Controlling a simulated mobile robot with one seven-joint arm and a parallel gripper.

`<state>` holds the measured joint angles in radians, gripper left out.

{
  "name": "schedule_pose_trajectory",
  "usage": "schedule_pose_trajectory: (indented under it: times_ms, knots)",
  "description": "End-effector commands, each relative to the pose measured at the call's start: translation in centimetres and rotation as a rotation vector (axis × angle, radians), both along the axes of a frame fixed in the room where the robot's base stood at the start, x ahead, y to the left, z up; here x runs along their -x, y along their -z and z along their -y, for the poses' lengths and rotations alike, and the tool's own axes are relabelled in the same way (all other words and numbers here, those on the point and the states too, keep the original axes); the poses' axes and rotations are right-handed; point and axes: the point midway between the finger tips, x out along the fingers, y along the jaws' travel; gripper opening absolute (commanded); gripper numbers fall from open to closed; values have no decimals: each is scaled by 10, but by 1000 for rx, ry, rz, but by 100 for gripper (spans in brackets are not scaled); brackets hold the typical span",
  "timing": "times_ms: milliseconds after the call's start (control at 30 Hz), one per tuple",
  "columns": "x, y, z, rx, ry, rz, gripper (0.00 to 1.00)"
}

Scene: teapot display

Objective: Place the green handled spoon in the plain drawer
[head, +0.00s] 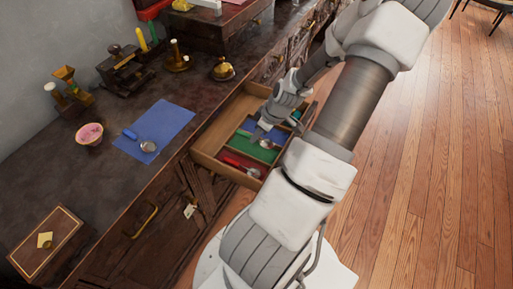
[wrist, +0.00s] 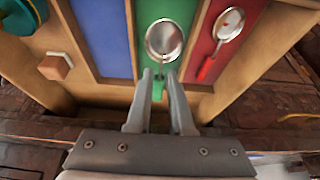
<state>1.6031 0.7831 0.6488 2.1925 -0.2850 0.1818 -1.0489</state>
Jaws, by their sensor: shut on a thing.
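The green handled spoon (wrist: 164,40) shows its round metal bowl in the wrist view, beyond my fingertips, over the green section of an open drawer (head: 209,133). Its green handle lies between the fingers of my gripper (wrist: 160,75), which is shut on it. In the head view, my gripper (head: 263,130) is at the open drawer, partly hidden by my arm. Whether the spoon touches the drawer floor cannot be told. The open drawer has blue, green and red sections. A closed drawer front (head: 143,222) with a brass handle is left of it.
A red handled spoon (wrist: 229,24) lies in the red section. A blue handled spoon (head: 147,146) rests on a blue cloth (head: 172,120) on the counter. A pink-filled bowl (head: 89,135), a wooden box (head: 46,242) and brass items stand on the counter. A tag (head: 189,210) hangs below the drawers.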

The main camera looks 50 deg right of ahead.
Motion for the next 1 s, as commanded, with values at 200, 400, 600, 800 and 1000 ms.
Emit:
schedule_pose_trajectory:
  times_ms: [200,400,600,800,1000]
  knots:
    - [0,31,-1,-2,0,0,0]
    - [0,52,0,1,0,0,0]
    - [0,50,0,1,1,0,0]
    - [0,53,0,1,1,-1,29]
    - [0,53,0,1,1,-1,50]
